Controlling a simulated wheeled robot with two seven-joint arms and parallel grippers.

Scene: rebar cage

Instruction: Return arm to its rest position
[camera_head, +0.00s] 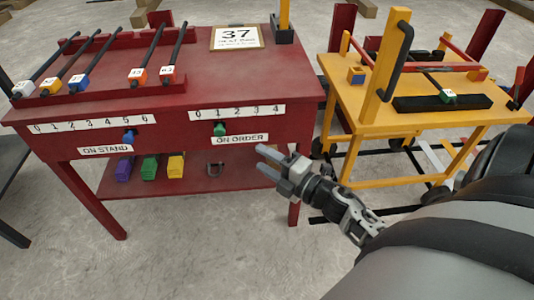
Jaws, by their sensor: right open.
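My right gripper (272,165) is open and empty. It hangs in front of the red table (205,85), below the "ON ORDER" label (240,140) and to the right of it. Its fingers point left, toward the table's front. My right arm (450,230) comes in from the right and covers the lower right of the view. My left gripper is not in view.
Several tagged black bars (105,60) lie on a red rack on the table. A yellow cart (425,120) stands to the right, close to my arm. Colored blocks (150,167) sit on the lower shelf. The front floor is clear.

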